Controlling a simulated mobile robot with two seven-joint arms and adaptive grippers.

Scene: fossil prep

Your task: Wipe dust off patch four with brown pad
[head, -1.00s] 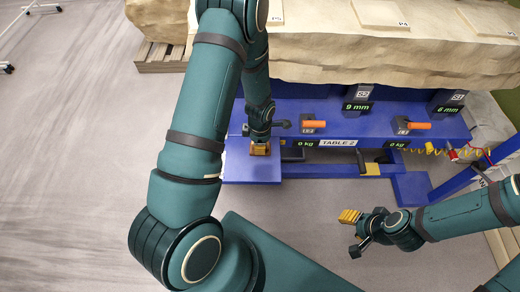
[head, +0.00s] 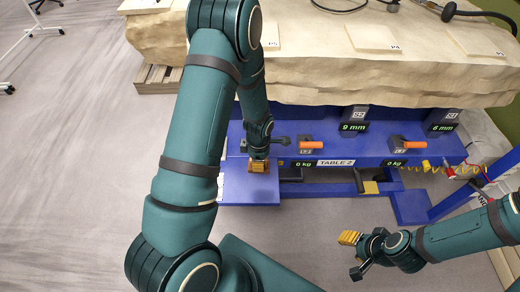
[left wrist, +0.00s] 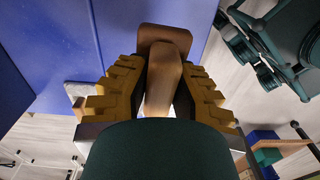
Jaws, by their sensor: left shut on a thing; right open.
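My left gripper (head: 259,166) points down over the blue shelf at the left end of the table. Its yellow fingers are shut on the brown pad (left wrist: 165,85), which shows between them in the left wrist view. Whether the pad touches the blue surface I cannot tell. Patch four (head: 362,37), a pale square plate labelled P4, lies on top of the big tan rock (head: 330,75), well behind the left gripper. Dust on it is too small to make out. My right gripper (head: 352,244) is open and empty over the floor at the lower right.
The blue table (head: 330,148) carries orange-handled tools (head: 318,145) and dark gauges reading 9 mm (head: 353,127) and 6 mm. Other pale patches (head: 482,41) lie on the rock. A dark hose tool (head: 448,12) lies at the rock's back right.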

